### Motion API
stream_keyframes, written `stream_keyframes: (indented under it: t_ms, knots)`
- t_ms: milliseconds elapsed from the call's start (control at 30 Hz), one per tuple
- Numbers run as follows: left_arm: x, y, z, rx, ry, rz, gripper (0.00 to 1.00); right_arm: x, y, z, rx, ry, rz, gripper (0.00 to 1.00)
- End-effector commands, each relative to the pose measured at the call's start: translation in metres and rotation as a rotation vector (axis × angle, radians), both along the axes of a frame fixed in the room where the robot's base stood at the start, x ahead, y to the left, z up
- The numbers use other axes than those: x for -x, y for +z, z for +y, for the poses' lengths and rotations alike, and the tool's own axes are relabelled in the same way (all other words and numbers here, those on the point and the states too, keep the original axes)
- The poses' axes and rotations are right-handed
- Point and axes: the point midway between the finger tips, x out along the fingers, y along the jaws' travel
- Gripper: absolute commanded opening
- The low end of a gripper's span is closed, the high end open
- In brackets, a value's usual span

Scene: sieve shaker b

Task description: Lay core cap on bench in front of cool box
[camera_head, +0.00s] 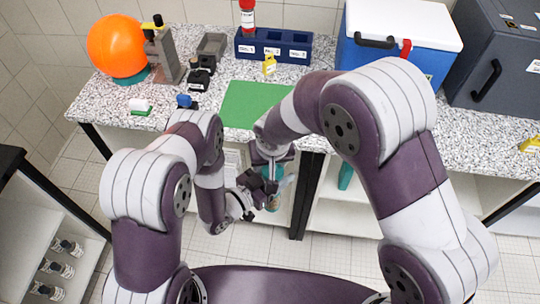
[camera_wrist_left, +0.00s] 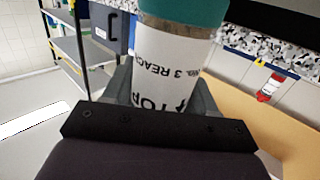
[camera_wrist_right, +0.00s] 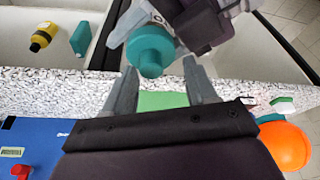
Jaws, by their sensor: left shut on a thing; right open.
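My left gripper (camera_head: 262,188) is shut on a white-labelled cylinder (camera_wrist_left: 172,72) with a teal end (camera_wrist_left: 185,12). It holds this in the air in front of the bench edge. The teal end, which looks like the core cap, also shows in the right wrist view (camera_wrist_right: 150,50). My right gripper (camera_wrist_right: 162,88) is open and empty, its fingers pointing towards the teal end, which lies just beyond the fingertips. The blue cool box (camera_head: 400,45) with a white lid stands at the back of the speckled bench (camera_head: 330,55). My right arm hides much of the bench in front of it.
A green mat (camera_head: 252,103) lies on the bench left of the cool box. A blue rack (camera_head: 275,47) with a red-capped tube (camera_head: 247,15) stands behind it. An orange ball (camera_head: 117,45) is at far left. A dark grey case (camera_head: 495,60) stands right of the cool box.

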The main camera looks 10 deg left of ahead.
Motion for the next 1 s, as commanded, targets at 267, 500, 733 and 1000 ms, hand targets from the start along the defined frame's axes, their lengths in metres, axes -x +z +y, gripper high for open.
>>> stream_keyframes:
  t_ms: [267, 500, 733, 1000]
  knots:
    - [-0.0005, 0.0009, 0.0000, 0.001, 0.000, -0.003, 0.00, 0.0001, 0.0004, 0.0000, 0.000, 0.000, 0.000, 0.21]
    - [-0.0005, 0.0009, 0.0000, 0.001, 0.000, -0.002, 0.00, 0.0001, 0.0004, 0.0000, 0.000, 0.000, 0.000, 0.00]
    - [-0.0005, 0.0009, 0.0000, 0.001, 0.000, -0.002, 0.00, 0.0001, 0.0005, 0.0000, 0.000, 0.000, 0.000, 0.00]
    - [-0.0005, 0.0009, 0.0000, 0.001, 0.000, -0.002, 0.00, 0.0000, 0.0022, 0.0000, 0.000, 0.000, 0.000, 0.00]
